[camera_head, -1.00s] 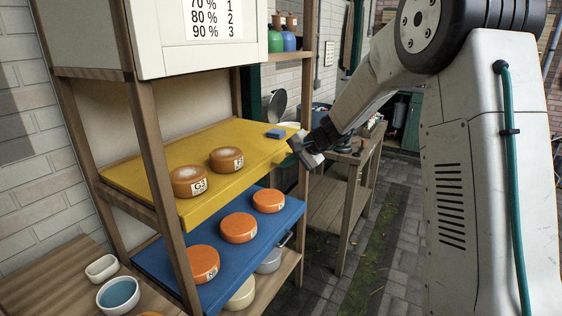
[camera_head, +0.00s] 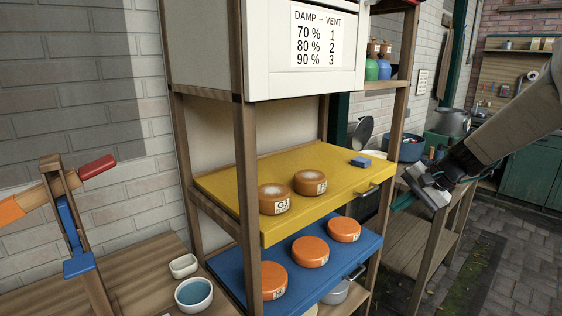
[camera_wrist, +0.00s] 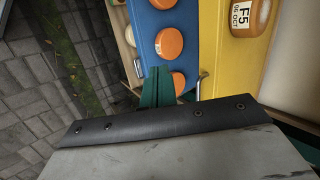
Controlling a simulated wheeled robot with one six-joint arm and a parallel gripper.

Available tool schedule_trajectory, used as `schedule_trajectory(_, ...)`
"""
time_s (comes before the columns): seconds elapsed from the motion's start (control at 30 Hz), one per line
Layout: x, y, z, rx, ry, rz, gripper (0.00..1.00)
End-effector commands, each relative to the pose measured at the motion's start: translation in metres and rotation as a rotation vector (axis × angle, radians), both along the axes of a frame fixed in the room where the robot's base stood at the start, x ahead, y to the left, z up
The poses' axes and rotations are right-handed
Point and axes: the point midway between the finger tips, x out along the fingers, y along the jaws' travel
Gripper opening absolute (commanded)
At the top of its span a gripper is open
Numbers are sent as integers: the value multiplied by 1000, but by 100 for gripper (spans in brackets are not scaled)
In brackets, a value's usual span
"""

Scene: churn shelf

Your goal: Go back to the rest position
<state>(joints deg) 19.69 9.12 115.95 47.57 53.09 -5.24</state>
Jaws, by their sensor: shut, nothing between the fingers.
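My gripper (camera_head: 428,186) is at the right in the head view, apart from the shelf and in front of the wooden side table. It is shut, with nothing seen in it. The wrist view looks down past the dark edge of my gripper (camera_wrist: 165,120) toward the shelf boards. The shelf unit (camera_head: 250,185) stands at the centre of the head view, with a yellow board (camera_head: 235,185) above a blue board (camera_head: 255,250).
Brown cheeses (camera_head: 274,199) and a blue block (camera_head: 361,162) sit on the yellow board; orange cheeses (camera_head: 310,251) sit on the blue one. A side table (camera_head: 420,235) stands behind my gripper. Paved floor (camera_head: 505,245) at the right is clear.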

Motion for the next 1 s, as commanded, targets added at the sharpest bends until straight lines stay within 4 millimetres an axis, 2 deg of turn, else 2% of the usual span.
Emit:
schedule_trajectory(0.03,-25,11,4,-31,25,56,0)
schedule_trajectory(0.1,-61,23,5,-81,68,138,0)
schedule_trajectory(0.17,-91,32,8,-128,99,205,0)
schedule_trajectory(0.3,-166,48,15,-254,161,358,0)
schedule_trajectory(0.5,-265,55,21,-459,210,543,0)
schedule_trajectory(0.6,-304,53,22,-558,207,609,0)
schedule_trajectory(0.7,-329,52,24,-636,182,654,0)
schedule_trajectory(0.8,-343,53,27,-680,139,676,0)
schedule_trajectory(1.0,-348,60,36,-702,73,687,0)
